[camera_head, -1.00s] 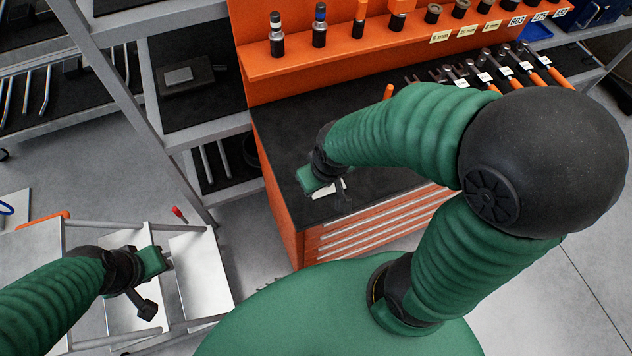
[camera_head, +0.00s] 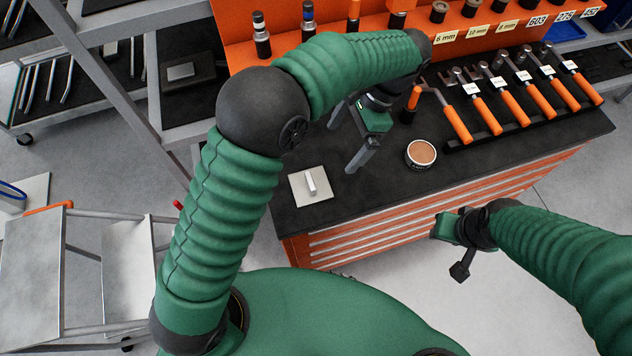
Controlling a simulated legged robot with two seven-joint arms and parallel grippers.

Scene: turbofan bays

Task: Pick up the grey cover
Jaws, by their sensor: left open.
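The grey cover (camera_head: 311,187) is a light grey square plate with a raised bar handle. It lies flat on the black top of the orange cabinet, near its front left corner. My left gripper (camera_head: 349,137) is over the black top, to the right of and a little behind the cover. Its two dark fingers are spread apart with nothing between them, and it does not touch the cover. My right gripper (camera_head: 456,248) is in front of the cabinet, to the right and away from the cover. Its finger gap does not show clearly.
A round tin with a brown top (camera_head: 421,153) stands right of my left gripper. Orange-handled tools (camera_head: 500,100) lie in a black rack at the right. An orange shelf (camera_head: 290,60) with sockets rises behind. Grey shelving (camera_head: 120,80) stands at the left.

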